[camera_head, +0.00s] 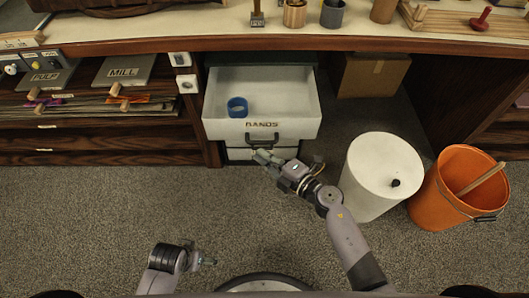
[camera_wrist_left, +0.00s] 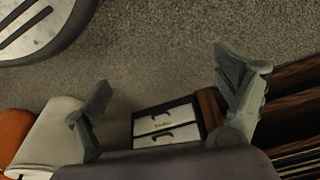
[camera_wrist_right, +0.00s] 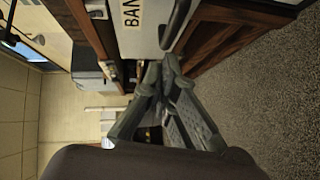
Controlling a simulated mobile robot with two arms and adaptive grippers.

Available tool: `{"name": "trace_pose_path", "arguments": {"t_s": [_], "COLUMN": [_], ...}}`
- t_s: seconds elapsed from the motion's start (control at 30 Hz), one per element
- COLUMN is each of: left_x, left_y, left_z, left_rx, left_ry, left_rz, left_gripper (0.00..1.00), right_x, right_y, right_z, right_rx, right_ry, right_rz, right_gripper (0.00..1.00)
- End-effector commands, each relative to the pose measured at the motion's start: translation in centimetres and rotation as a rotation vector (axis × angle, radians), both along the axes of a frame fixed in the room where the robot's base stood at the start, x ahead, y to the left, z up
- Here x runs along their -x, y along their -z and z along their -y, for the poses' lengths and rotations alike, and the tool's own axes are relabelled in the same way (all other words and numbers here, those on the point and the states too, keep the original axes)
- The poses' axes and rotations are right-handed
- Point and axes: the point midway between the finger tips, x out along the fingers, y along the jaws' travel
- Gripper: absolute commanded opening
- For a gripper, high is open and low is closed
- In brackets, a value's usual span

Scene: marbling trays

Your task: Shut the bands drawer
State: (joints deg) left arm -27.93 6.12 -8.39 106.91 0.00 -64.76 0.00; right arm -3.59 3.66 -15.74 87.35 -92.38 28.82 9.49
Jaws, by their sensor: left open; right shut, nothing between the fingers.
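The bands drawer (camera_head: 304,127) is white, labelled BANDS, and stands pulled out from under the counter. A blue ring-shaped roll (camera_head: 238,107) lies inside it. A dark handle (camera_head: 262,138) is on its front, below the label. My right gripper (camera_head: 262,156) is shut and empty just in front of the drawer front, near the handle; whether it touches cannot be told. In the right wrist view the drawer front (camera_wrist_right: 138,45) is close by the shut fingers (camera_wrist_right: 160,75). My left gripper (camera_wrist_left: 165,95) is open and empty, low over the floor away from the drawer.
A second closed drawer (camera_head: 240,154) is below. A white cylinder bin (camera_head: 375,170) and an orange bucket (camera_head: 455,190) stand on the carpet to the right. A cardboard box (camera_head: 372,75) sits under the counter. Shelves with PULP and MILL boards (camera_head: 123,70) are at left. The carpet at left is clear.

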Motion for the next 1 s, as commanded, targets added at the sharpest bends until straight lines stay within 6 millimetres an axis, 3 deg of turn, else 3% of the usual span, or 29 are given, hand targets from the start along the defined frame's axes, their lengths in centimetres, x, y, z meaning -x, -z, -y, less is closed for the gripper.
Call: {"name": "trace_pose_path", "arguments": {"t_s": [0.3,0.77,1.0], "left_x": [-0.4,-0.4,-0.4], "left_y": [-2.2,-2.3,-3.0], "left_z": [0.0,0.0,0.0], "left_rx": [0.001,0.001,0.001], "left_ry": [-0.002,-0.002,-0.003], "left_rz": [0.011,0.012,0.011], "left_gripper": [0.9,0.9,0.9], "right_x": [-1.8,-2.2,-5.6], "right_y": [0.4,0.4,0.4], "right_z": [0.0,0.0,0.1], "right_rx": [-0.001,-0.001,0.001], "right_ry": [-0.001,-0.001,0.0], "right_rz": [-0.001,0.001,0.003], "right_gripper": [0.0,0.0,0.0]}}
